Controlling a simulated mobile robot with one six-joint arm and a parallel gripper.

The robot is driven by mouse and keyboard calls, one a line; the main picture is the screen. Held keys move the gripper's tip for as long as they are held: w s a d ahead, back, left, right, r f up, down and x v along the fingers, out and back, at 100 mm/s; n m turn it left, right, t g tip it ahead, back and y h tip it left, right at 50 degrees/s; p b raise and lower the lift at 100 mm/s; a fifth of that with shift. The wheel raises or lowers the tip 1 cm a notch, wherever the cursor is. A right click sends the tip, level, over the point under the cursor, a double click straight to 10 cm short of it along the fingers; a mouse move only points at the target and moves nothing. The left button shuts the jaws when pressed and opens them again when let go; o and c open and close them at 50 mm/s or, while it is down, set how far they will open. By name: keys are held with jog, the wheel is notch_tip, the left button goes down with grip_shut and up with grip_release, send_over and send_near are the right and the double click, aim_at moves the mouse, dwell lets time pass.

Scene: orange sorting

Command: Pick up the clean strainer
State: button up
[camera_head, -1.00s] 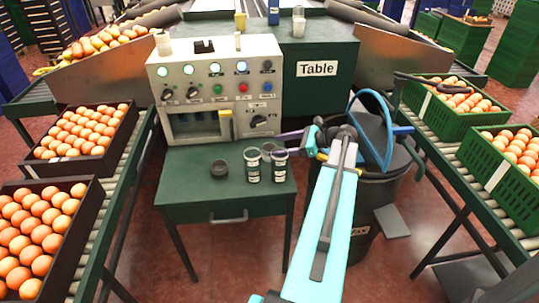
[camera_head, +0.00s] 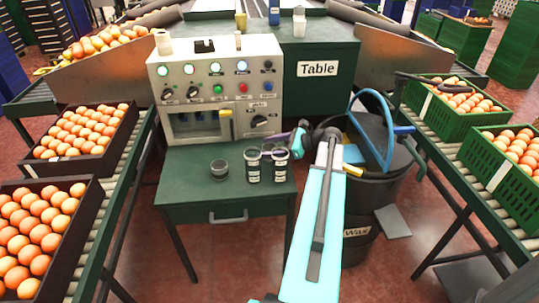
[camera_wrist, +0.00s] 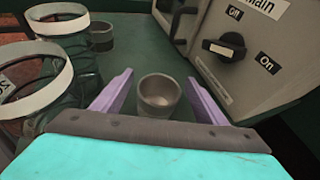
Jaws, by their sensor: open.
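My gripper (camera_head: 276,147) reaches in from the right, low over the green table, behind two labelled containers. In the wrist view, its purple fingers (camera_wrist: 160,78) are open. A small round grey cup (camera_wrist: 160,100), which looks like a strainer, stands upright between and slightly beyond them; no grip on it shows. In the head view it is mostly hidden by the fingers and containers. Another small dark cup (camera_head: 220,169) stands to the left and also shows in the wrist view (camera_wrist: 102,37). I cannot read which cup is clean.
Two labelled dark containers (camera_head: 253,170) (camera_head: 281,170) stand close at the gripper's side, their pale rims (camera_wrist: 58,18) at left in the wrist view. The control panel (camera_head: 215,85) rises behind. A dark wax bin (camera_head: 360,215) stands right of the table (camera_head: 190,190).

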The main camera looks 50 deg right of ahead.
dwell(0.4)
jog(key=c, duration=1.2)
jog(key=shift+r, duration=0.15)
notch_tip(320, 180, up, 10)
jog(key=shift+f+p, duration=0.15)
jog(key=shift+p, duration=0.6)
